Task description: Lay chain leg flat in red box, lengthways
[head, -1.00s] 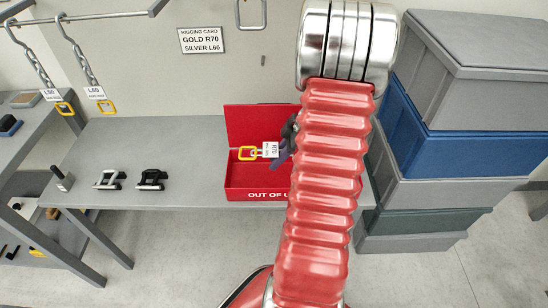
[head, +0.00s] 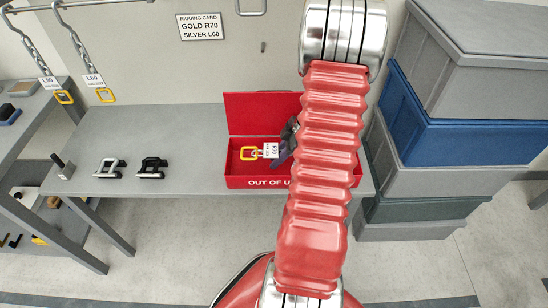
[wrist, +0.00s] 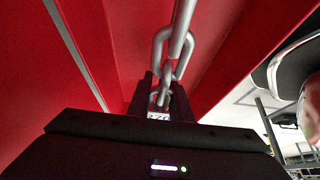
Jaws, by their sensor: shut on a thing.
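My gripper (head: 288,148) is at the box, right of the tag, partly hidden behind my red arm. In the wrist view, grey chain links (wrist: 170,48) run up from between my gripper's fingers (wrist: 160,103), which are shut on the chain. Red box walls (wrist: 110,40) rise on both sides. Whether the chain touches the box floor cannot be told.
The box stands on a grey bench (head: 200,125) with its lid (head: 255,112) up behind. Two shackles (head: 150,168) sit left on the bench. More chain legs (head: 85,52) hang from a rail. Stacked crates (head: 440,145) stand at the right.

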